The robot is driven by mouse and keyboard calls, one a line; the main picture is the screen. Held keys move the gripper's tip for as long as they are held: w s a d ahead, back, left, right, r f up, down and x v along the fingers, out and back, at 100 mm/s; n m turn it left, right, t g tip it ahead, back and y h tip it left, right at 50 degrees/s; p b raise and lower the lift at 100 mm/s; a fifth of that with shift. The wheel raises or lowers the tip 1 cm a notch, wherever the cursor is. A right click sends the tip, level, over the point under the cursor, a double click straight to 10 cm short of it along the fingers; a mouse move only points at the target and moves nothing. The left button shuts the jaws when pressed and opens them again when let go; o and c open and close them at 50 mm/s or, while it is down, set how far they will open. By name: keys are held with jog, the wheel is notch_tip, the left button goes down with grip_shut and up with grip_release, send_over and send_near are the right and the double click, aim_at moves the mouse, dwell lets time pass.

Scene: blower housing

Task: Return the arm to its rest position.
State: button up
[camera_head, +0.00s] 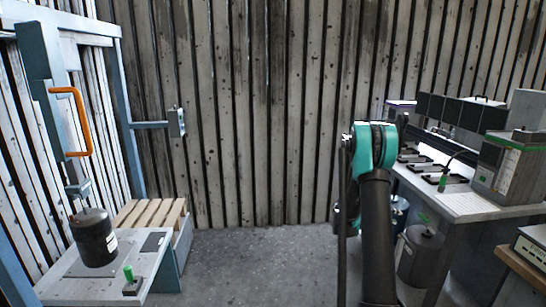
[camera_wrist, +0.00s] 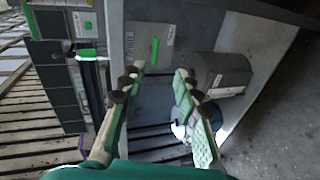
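My arm (camera_head: 376,220) rises in the right half of the head view, with a dark link and a teal joint at its top. My gripper cannot be made out in the head view. In the wrist view my gripper (camera_wrist: 160,70) has its two fingers spread apart with nothing between them. Beyond the fingers are a grey surface and a dark grey cylinder (camera_wrist: 222,75) with a white label. The cylinder lies past the right finger, and I cannot tell whether they touch.
At left stands a blue frame with an orange handle (camera_head: 82,122) above a table with a black canister (camera_head: 94,238). A workbench (camera_head: 475,206) with instruments stands at right, a grey canister (camera_head: 420,254) beside it. Grey floor (camera_head: 270,265) is clear between.

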jog(key=s+a+r+t+y, duration=0.1)
jog(key=s+a+r+y, duration=0.1)
jog(key=s+a+y, duration=0.35)
jog(key=s+a+r+y, duration=0.2)
jog(key=s+a, duration=0.7)
jog(key=s+a+f+y, duration=0.1)
jog(key=s+a+y, duration=0.2)
jog(key=s+a, duration=0.6)
jog(key=s+a+f+t+y, duration=0.1)
jog(key=s+a+y, duration=0.3)
jog(key=s+a, duration=0.5)
jog(key=s+f, duration=0.1)
jog(key=s, duration=0.2)
jog(key=shift+f, duration=0.2)
jog(key=shift+a, duration=0.1)
